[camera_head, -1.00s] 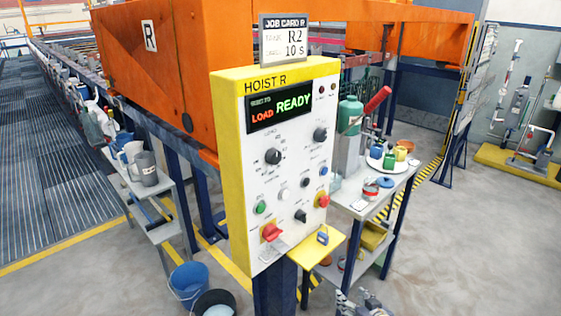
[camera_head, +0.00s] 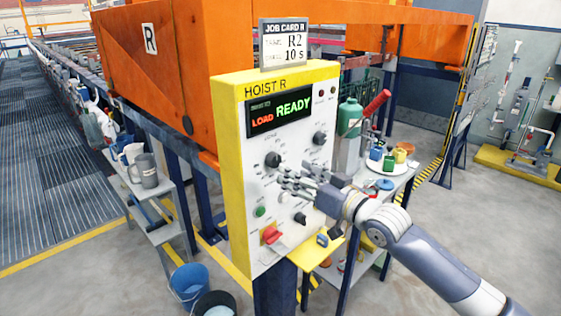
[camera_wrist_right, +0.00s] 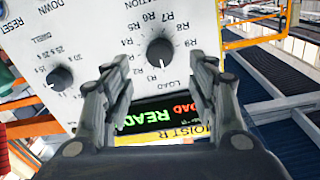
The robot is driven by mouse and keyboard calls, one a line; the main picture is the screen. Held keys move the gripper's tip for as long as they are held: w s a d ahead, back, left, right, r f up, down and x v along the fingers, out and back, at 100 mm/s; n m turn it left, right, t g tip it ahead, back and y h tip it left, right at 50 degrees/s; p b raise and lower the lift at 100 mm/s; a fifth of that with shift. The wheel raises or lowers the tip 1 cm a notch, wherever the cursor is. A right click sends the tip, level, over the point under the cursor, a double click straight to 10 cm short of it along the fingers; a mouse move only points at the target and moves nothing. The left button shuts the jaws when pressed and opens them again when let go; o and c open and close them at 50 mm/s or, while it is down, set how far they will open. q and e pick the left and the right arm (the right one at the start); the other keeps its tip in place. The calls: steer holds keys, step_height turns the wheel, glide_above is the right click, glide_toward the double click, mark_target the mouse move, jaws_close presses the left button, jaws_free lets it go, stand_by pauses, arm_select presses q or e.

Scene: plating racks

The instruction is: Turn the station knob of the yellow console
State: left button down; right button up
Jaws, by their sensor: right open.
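The yellow console (camera_head: 237,170) has a white front panel and a lit display (camera_head: 280,112) reading "LOAD" and "READY". The station knob (camera_head: 273,159) is black and round, at the panel's left below the display. In the right wrist view the station knob (camera_wrist_right: 160,52) is ringed by LOAD and R labels, its white mark toward the LOAD side. My right gripper (camera_head: 284,183) is open in front of the panel, just below and right of the knob. In the wrist view its fingers (camera_wrist_right: 162,66) are spread to either side of the knob, with nothing between them. Contact cannot be told. My left gripper is out of view.
The dwell knob (camera_wrist_right: 60,77) lies beside the right gripper's finger. A red switch (camera_head: 271,235), a green button (camera_head: 259,211) and a black knob (camera_head: 300,218) sit lower on the panel. A job card (camera_head: 283,45) reading R2, 10 s stands on top.

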mark_target(276, 162)
steer(key=shift+p+x, duration=0.75)
steer(key=shift+x, duration=2.6)
steer(key=c, duration=1.1)
